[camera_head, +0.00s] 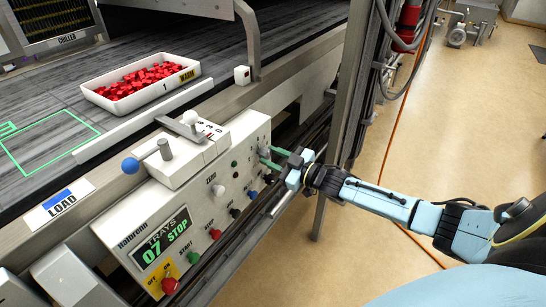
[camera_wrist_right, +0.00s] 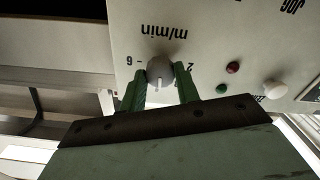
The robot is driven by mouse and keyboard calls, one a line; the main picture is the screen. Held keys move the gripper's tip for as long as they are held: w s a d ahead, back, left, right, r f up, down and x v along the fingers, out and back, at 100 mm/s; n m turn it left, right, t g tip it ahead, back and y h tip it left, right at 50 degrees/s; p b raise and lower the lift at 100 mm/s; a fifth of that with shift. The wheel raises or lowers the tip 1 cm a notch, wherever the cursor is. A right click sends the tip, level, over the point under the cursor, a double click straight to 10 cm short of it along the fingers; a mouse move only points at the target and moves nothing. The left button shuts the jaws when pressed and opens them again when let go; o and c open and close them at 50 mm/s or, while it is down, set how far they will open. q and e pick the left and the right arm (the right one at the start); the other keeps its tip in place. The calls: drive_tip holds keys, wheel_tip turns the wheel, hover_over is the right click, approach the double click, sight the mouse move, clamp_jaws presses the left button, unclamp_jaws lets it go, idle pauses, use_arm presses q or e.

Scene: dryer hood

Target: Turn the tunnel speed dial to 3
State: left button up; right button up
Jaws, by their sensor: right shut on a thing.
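The speed dial (camera_wrist_right: 160,68) is a round grey knob on the cream control panel, under "m/min" lettering that appears upside down in the right wrist view. A "6" shows on one side of it and a "2" on the other. A pale line on the knob points toward my gripper in that view. My right gripper (camera_wrist_right: 160,88) is shut on the dial, one green finger on each side. In the head view my right gripper (camera_head: 269,157) reaches the panel's right end from the right, and its fingers partly hide the dial. The left gripper is not in view.
The control panel (camera_head: 205,197) also carries several coloured buttons, a display reading "07 STOP" and a red knob (camera_head: 169,286). Above it are levers with blue (camera_head: 130,165) and white knobs. A white tray (camera_head: 105,100) of red pieces stands on the belt. A metal post (camera_head: 345,90) stands behind my right gripper.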

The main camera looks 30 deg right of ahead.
drive_tip(key=shift+n, duration=1.2)
drive_tip(key=shift+n+p, duration=0.3)
drive_tip(key=shift+n, duration=0.9)
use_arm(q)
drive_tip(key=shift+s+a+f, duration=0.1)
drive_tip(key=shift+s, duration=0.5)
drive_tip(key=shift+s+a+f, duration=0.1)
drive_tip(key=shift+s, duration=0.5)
use_arm(e)
drive_tip(key=shift+n, duration=1.5)
drive_tip(key=o, duration=1)
drive_tip(key=shift+c, duration=0.2)
